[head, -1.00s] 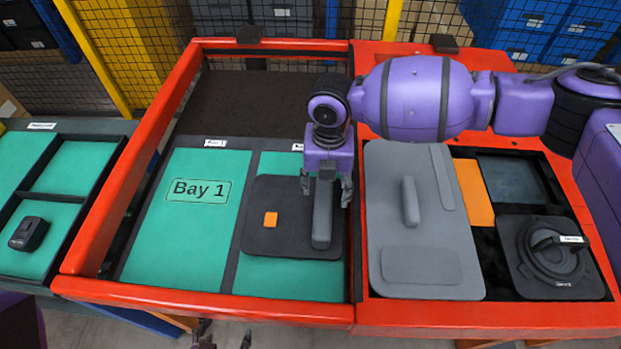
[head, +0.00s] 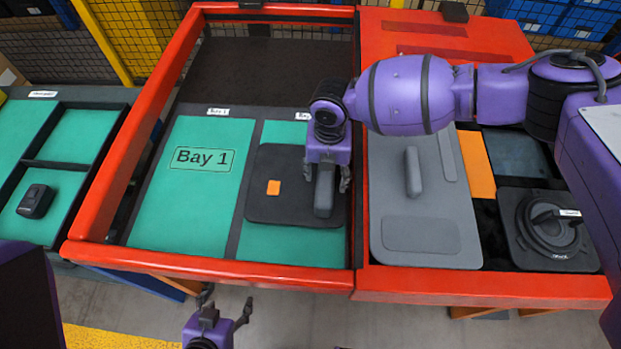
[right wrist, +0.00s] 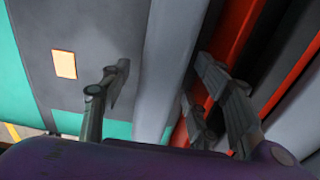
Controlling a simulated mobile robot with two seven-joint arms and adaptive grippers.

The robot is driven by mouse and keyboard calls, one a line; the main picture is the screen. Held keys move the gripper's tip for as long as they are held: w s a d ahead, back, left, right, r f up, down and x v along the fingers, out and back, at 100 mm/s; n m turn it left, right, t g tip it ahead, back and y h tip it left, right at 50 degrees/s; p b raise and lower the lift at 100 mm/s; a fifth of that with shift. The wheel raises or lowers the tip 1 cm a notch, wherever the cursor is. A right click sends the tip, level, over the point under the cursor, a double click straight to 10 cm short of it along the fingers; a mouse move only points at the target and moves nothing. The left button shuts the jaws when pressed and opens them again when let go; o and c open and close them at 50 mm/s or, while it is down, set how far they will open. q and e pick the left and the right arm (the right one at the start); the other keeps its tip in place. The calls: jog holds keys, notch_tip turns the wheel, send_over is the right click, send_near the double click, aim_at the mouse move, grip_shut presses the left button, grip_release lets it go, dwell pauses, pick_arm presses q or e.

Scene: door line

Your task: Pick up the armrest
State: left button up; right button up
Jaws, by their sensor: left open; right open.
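What I take to be the armrest is a dark grey panel (head: 275,205) with an orange square and a raised grey bar (head: 323,198). It lies on the teal bay right of Bay 1. My right gripper (head: 327,180) is open over the panel's right part, its fingers on either side of the bar. In the right wrist view the bar (right wrist: 168,60) runs between the open fingers (right wrist: 160,85); I cannot tell whether they touch it. My left gripper (head: 226,303) is open and empty, low in front of the red frame.
A red frame (head: 200,263) surrounds the bays. Right of it, a light grey panel with a handle (head: 425,215), an orange piece (head: 475,165) and a dark panel with a round knob (head: 550,225) lie close. A black part (head: 36,200) sits in the left tray.

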grip_shut()
jog(key=shift+r, duration=0.1)
jog(key=shift+w, duration=0.1)
